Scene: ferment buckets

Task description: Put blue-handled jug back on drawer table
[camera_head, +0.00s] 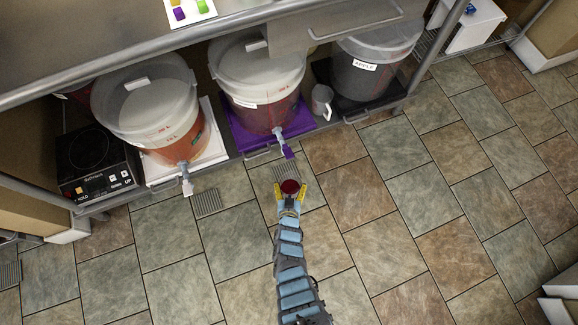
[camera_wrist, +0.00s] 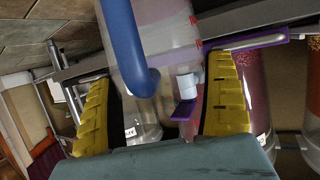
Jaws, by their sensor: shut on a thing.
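My gripper (camera_head: 289,192) is low in front of the middle bucket, over the floor. In the wrist view, the jug's blue handle (camera_wrist: 124,45) and clear wall (camera_wrist: 168,30) with red marks are between the fingers (camera_wrist: 158,105). Most of the jug's lower part is hidden. A steel table (camera_head: 90,62) runs along the top of the head view, with a drawer front and bar handle (camera_head: 352,25); I cannot tell whether this is the drawer table.
Under the table stand an orange-filled bucket (camera_head: 150,100), a red-filled bucket (camera_head: 258,80) with a purple tap (camera_head: 288,150), and a dark bucket (camera_head: 372,65). A grey jug (camera_head: 321,102) stands between the last two. A cooker (camera_head: 92,160) is left. The tiled floor (camera_head: 400,200) is open.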

